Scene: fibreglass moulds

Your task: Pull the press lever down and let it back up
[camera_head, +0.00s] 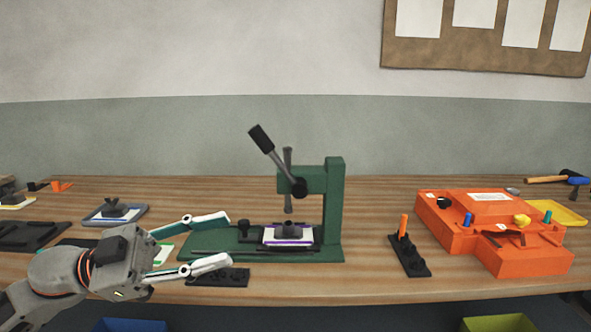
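The press (334,205) is a green frame with a base, standing mid-table. Its lever (275,157) has a black handle grip and points up and to the left from a dark pivot. The grey ram (288,195) hangs above a white, purple-edged plate (272,235) with a dark block on it; a gap shows between ram and block. My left gripper (228,240) is open, with its two fingers apart and pointing right, in front of the press base's left part and below the lever. Nothing shows between the fingers except the background. My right gripper is not in view.
An orange mould (462,238) with small coloured parts stands at the right, beside a yellow tray (568,214) and a mallet (575,180). A black stand with an orange peg (404,226) is right of the press. Black holders and plates (30,236) lie at the left.

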